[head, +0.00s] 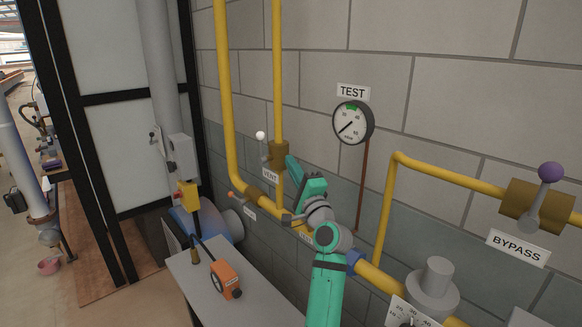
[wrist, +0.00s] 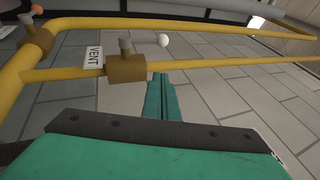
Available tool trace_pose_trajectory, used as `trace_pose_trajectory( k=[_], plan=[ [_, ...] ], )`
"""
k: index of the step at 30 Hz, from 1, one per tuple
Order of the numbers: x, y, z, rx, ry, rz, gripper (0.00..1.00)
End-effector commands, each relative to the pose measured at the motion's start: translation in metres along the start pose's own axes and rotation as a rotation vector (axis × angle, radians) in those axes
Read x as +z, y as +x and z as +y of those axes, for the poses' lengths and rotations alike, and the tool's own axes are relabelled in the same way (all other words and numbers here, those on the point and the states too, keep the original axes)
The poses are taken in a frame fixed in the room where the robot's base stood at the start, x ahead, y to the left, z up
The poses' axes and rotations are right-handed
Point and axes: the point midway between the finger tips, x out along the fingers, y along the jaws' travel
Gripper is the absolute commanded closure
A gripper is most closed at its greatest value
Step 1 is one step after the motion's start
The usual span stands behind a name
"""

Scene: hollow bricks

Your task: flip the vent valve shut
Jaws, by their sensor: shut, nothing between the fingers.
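The vent valve (head: 278,155) is a brass block on a vertical yellow pipe, with a VENT label (head: 270,173) below it. Its grey lever (head: 265,151) ends in a white knob (head: 260,135) and points up, roughly along the pipe. The wrist view shows the brass body (wrist: 126,69) left of my fingertips and the white knob (wrist: 163,40) beyond them; the lever between stem and knob is hard to make out there. My green gripper (head: 291,162) is shut and empty, just right of the valve; its fingers (wrist: 160,78) appear apart from lever and knob.
An orange-tipped valve handle (head: 231,195) is on the lower pipe at left. A TEST gauge (head: 352,122) hangs on the block wall right of my gripper. A BYPASS valve (head: 530,202) with a purple knob is far right. A grey bench (head: 205,290) carries an orange device (head: 226,280).

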Motion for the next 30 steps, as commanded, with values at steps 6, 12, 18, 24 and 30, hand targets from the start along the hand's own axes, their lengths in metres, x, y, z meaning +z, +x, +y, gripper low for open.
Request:
trace_pose_trajectory(
  k=[6, 12, 18, 24, 30],
  plan=[
    [0.002, 0.043, -0.001, 0.000, 0.001, -0.003, 1.00],
    [0.008, 0.075, 0.000, 0.000, 0.000, -0.004, 1.00],
    [0.024, 0.091, 0.000, 0.000, 0.000, -0.003, 1.00],
    [0.030, 0.097, 0.000, 0.000, 0.000, -0.002, 1.00],
    [0.030, 0.097, 0.000, 0.000, 0.000, -0.002, 1.00]
  ],
)
